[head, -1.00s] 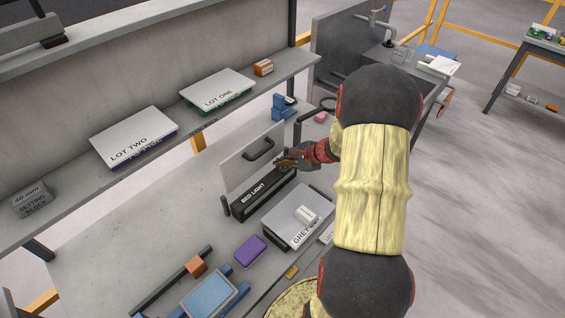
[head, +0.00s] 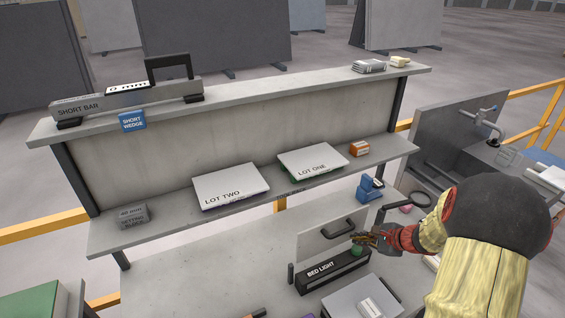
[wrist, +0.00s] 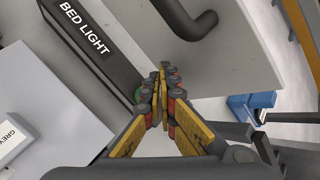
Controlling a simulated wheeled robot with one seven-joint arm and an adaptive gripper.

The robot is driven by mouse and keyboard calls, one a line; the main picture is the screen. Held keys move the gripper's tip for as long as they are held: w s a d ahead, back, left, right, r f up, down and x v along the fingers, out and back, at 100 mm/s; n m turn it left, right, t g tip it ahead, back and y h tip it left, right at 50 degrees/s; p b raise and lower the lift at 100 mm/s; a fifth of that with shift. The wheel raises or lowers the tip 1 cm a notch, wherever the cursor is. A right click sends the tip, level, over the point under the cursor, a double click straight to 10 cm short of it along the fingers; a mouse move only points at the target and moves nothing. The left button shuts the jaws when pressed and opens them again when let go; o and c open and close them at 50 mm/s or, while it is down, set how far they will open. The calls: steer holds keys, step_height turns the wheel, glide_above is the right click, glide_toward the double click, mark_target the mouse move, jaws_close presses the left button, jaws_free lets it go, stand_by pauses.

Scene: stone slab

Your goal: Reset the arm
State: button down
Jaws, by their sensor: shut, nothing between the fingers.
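My gripper (head: 364,239) is at the right end of the bench, in front of the upright grey panel with a dark handle (head: 338,228). Its fingers are together and empty. In the wrist view the fingertips (wrist: 163,75) meet beside the panel's face, above the black BED LIGHT box (wrist: 88,35). In the head view that box (head: 330,272) lies at the foot of the panel, with a green part (head: 357,249) on its right end, just below my fingers. Whether the fingers touch the box or panel cannot be told.
A grey case (head: 350,297) lies in front of the box. Blue blocks (head: 369,188) stand right of the panel. The shelf behind holds the LOT TWO (head: 230,184) and LOT ONE (head: 312,160) binders and an orange box (head: 359,149). A sink unit (head: 480,150) stands at right.

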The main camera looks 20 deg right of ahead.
steer(key=s+a+r+n+g+y, duration=0.25)
steer(key=s+a+n+g, duration=0.25)
steer(key=s+a+n, duration=0.45)
steer(key=s+a+r+n+h+b, duration=0.1)
steer(key=s+a+r+n, duration=0.2)
steer(key=a+r+n, duration=0.1)
steer(key=s+a+r+n+t+h+b, duration=0.1)
steer(key=s+a+r+n+h+b, duration=0.1)
steer(key=s+a+r+n, duration=0.2)
steer(key=s+a+r+n+h+b, duration=0.1)
steer(key=s+a+r+n+h, duration=0.1)
steer(key=a+r+n, duration=0.4)
steer(key=s+a+r, duration=0.1)
steer(key=a+r, duration=0.2)
steer(key=a, duration=0.3)
steer(key=shift+s+a+t, duration=0.15)
steer(key=shift+s+t, duration=0.1)
steer(key=shift+t, duration=0.15)
